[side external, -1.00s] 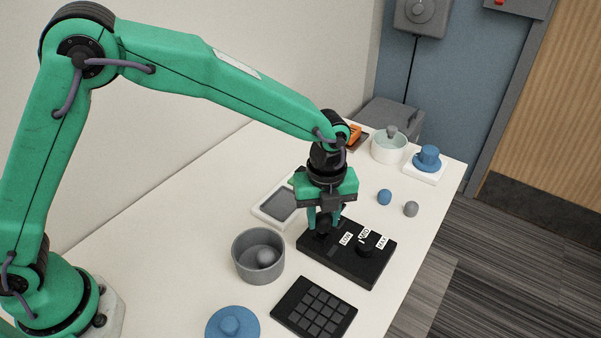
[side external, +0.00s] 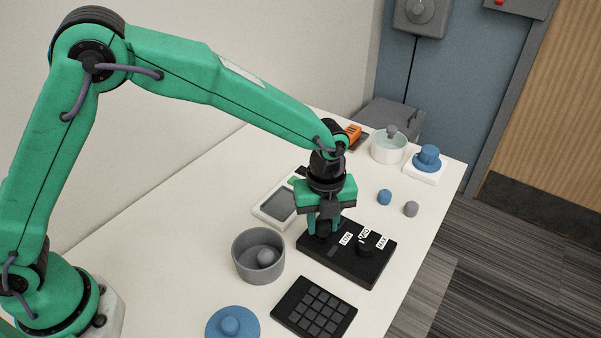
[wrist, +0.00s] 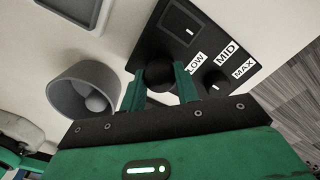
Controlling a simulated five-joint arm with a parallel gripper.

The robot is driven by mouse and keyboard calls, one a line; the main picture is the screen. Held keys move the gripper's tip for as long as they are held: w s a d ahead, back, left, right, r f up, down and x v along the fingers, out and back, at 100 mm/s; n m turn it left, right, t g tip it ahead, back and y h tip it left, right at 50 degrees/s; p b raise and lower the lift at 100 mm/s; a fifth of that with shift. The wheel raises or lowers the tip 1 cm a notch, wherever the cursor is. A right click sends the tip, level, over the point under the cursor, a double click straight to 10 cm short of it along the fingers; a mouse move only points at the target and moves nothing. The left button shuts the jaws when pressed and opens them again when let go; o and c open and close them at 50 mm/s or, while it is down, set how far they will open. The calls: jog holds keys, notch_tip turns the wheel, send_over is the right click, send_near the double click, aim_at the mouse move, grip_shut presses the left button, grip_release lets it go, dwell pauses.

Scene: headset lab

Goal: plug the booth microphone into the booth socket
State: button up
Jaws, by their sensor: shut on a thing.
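My gripper (side external: 323,228) points down over the left part of a black panel (side external: 357,270) with LOW, MID and MAX labels. In the wrist view my gripper (wrist: 160,72) has its two green fingers shut on a dark round, knob-like thing (wrist: 158,79). The fingers hide its sides, and I cannot tell whether it is the booth microphone or whether it touches the panel. A small black knob (wrist: 215,84) stands by the labels. The panel also has a small rectangle with a white mark (wrist: 190,31). No socket can be clearly identified.
A grey bowl (side external: 241,262) holding a ball stands left of the panel. A black keypad (side external: 291,322) and blue disc (side external: 213,327) lie in front. A grey-screened tray (side external: 263,216) lies behind; blue (side external: 384,197) and grey (side external: 411,209) balls lie right.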

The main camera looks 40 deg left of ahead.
jog(key=shift+f, duration=0.15)
jog(key=o, duration=1)
jog(key=shift+o, duration=0.2)
notch_tip(320, 180, up, 7)
jog(key=shift+r, duration=0.35)
